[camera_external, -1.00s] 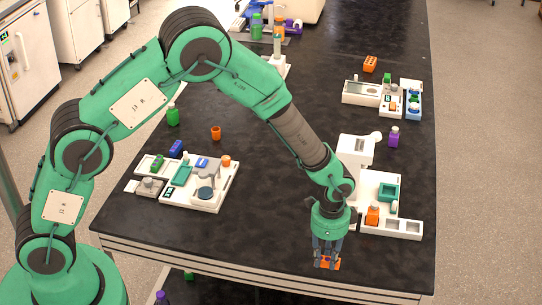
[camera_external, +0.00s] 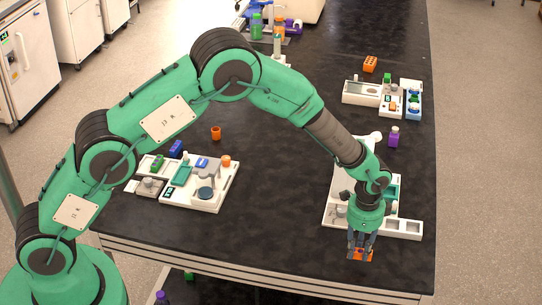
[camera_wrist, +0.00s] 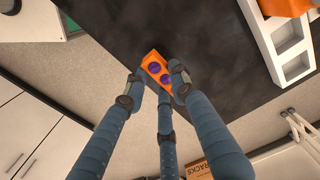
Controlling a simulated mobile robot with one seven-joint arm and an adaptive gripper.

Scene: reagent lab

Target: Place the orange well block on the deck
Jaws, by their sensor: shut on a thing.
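The orange well block (camera_external: 364,255) is held between the fingers of my gripper (camera_external: 360,246), near the front right edge of the black bench. The wrist view shows the block (camera_wrist: 153,66) with purple wells, between the fingertips of my gripper (camera_wrist: 157,82). The white deck (camera_external: 409,229) with square recesses lies just behind and to the right of the block. Part of the deck also shows at the upper right of the wrist view (camera_wrist: 263,42). The block appears apart from the deck. My arm hides part of the deck in the external view.
Another orange item (camera_wrist: 286,6) shows at the deck in the wrist view. A purple bottle (camera_external: 393,137) stands behind the deck. An orange block (camera_external: 370,64) lies farther back. A white station (camera_external: 213,193) is on the left. The front middle bench is clear.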

